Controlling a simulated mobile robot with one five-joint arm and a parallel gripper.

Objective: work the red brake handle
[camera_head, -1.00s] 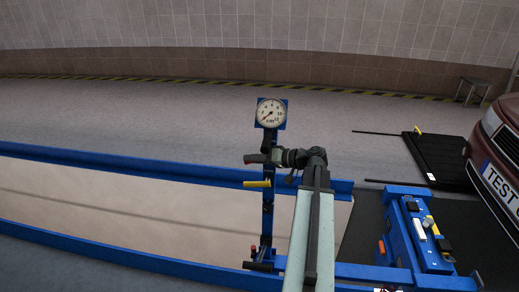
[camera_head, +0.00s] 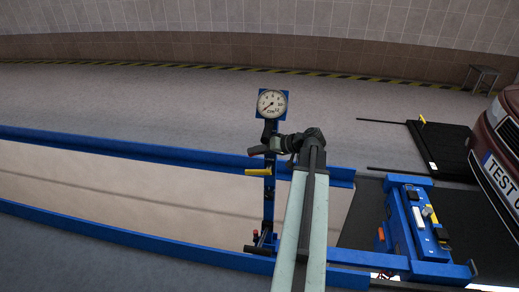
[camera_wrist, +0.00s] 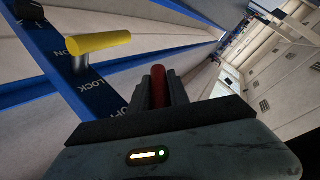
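The red brake handle (camera_wrist: 158,86) stands upright in the wrist view between the two dark fingers of my gripper (camera_wrist: 160,92). The fingers lie close along both its sides, and its rounded tip shows between them. The lower part of the handle is hidden by my gripper. In the head view my gripper (camera_head: 268,148) is at the blue post (camera_head: 269,205), just below the round gauge (camera_head: 272,103). The gauge needle points to the lower left.
A yellow handle (camera_wrist: 98,42) sticks out beside the red one, over a blue plate lettered ON and LOCK. Blue rails (camera_head: 110,145) run along a pit. To the right are a blue jack unit (camera_head: 428,240) and a red car (camera_head: 500,150).

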